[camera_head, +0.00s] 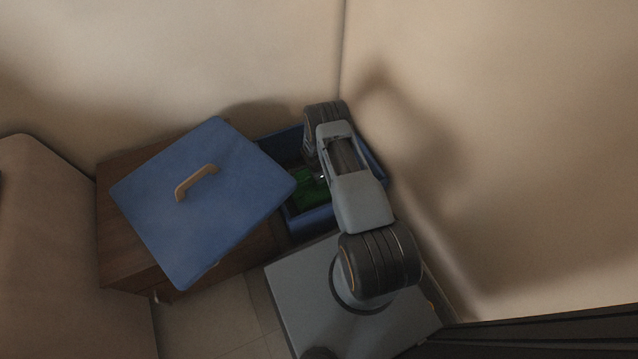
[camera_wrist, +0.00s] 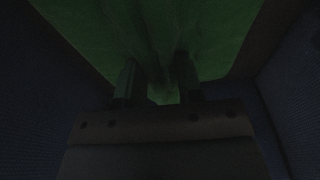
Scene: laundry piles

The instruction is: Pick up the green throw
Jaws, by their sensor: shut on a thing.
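The green throw (camera_head: 312,190) lies inside a blue open box (camera_head: 318,220), partly hidden by my arm in the head view. In the dark wrist view the green throw (camera_wrist: 150,40) fills the upper middle, with a fold running down between the fingers. My gripper (camera_wrist: 158,80) is shut on the throw, with green cloth between and beyond its fingertips. In the head view my gripper is mostly hidden by the arm reaching down into the box.
A blue lid (camera_head: 215,225) with a tan handle (camera_head: 196,182) rests on a brown wooden cabinet (camera_head: 125,255) left of the box. Beige walls meet in a corner close behind and to the right. A beige padded piece (camera_head: 50,250) stands at far left.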

